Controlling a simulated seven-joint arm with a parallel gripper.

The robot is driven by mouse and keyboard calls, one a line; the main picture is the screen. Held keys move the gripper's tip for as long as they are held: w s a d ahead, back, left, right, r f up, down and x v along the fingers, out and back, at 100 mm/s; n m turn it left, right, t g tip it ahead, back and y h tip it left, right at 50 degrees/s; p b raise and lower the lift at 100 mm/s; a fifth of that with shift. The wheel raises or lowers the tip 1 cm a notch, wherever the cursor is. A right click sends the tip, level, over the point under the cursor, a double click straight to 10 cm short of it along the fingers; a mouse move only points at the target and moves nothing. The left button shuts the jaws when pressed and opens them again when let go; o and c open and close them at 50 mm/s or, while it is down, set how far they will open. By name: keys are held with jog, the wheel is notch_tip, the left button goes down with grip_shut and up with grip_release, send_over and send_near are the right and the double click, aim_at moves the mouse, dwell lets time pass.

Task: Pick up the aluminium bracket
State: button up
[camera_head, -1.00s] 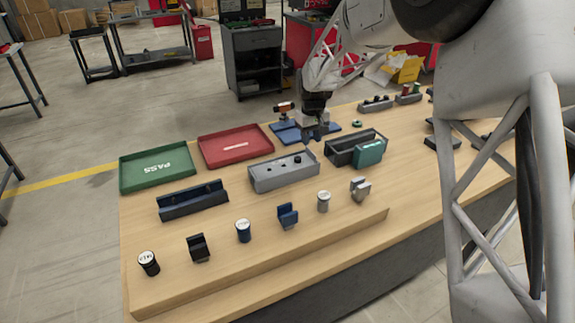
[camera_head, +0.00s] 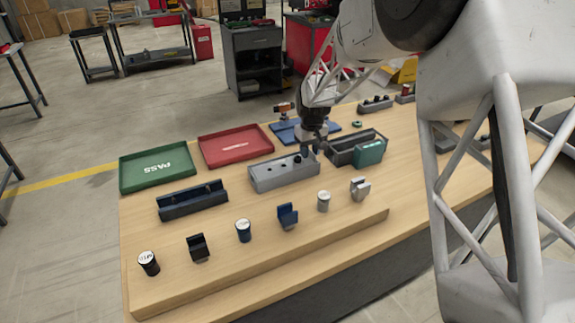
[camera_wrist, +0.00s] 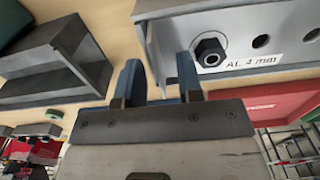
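The aluminium bracket (camera_head: 360,188) is a small silver piece with upright sides. It stands at the right end of the row on the raised front strip of the bench in the head view. My gripper (camera_head: 311,151) is behind and left of it, near the right end of the grey fixture block. In the wrist view my gripper (camera_wrist: 158,85) shows two bluish fingers spread apart with nothing between them. The bracket is not visible in the wrist view.
The grey block (camera_head: 270,180), labelled "AL 4 mm" in the wrist view (camera_wrist: 260,75), is close to the fingers. A dark open box (camera_head: 343,157) with a teal piece (camera_head: 369,153) stands right. A silver cylinder (camera_head: 323,205) and blue bracket (camera_head: 287,217) are left of the bracket.

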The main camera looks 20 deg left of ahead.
dwell(0.4)
grip_shut()
jog(key=shift+r, duration=5)
